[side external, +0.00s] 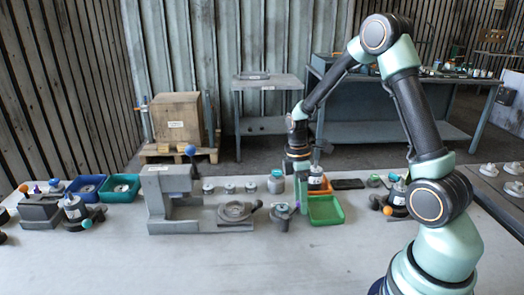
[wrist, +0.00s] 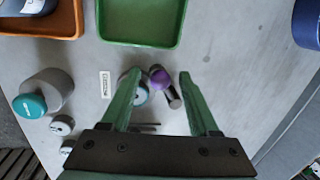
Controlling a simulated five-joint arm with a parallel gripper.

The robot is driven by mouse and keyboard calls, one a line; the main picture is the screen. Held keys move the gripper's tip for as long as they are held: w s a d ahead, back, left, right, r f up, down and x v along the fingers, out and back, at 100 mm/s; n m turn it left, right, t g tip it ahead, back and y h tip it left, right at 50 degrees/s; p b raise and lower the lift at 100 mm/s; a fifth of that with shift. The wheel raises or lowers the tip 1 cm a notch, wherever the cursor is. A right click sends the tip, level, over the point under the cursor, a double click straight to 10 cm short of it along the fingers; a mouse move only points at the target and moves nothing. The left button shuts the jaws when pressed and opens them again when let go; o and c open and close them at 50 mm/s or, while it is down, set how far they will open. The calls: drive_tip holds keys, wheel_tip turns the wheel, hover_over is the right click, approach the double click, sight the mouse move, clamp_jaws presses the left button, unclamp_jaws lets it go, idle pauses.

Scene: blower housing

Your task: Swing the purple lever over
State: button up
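The purple lever (wrist: 162,80) has a rounded purple knob and a short grey arm in the wrist view. It sits beside a round grey-teal fitting (wrist: 139,97), partly behind a finger. My gripper (wrist: 160,73) is open, its two green fingers on either side of the knob with gaps showing. Whether a finger touches the lever or fitting cannot be told. In the side view my gripper (side external: 302,200) points down beside a small grey valve-like part (side external: 282,215) left of the green tray; the purple knob is hard to make out there.
The green tray (wrist: 141,41) lies just beyond the fingers in the wrist view, with an orange tray (wrist: 68,28) and a teal-capped jar (wrist: 38,97) to the left. A grey press-like fixture (side external: 172,195) stands left in the side view.

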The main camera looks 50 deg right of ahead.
wheel_tip(320, 180, up, 12)
drive_tip(key=w, duration=0.2)
drive_tip(key=shift+d, duration=0.35)
drive_tip(key=f+n, duration=0.1)
drive_tip(key=f, duration=0.3)
drive_tip(key=s+f+n, duration=0.1)
drive_tip(key=f+n, duration=0.1)
drive_tip(key=f, duration=0.2)
drive_tip(key=a+f+n, duration=0.1)
drive_tip(key=f, duration=0.2)
drive_tip(key=shift+s+f+n, duration=0.3)
drive_tip(key=shift+s+f, duration=0.1)
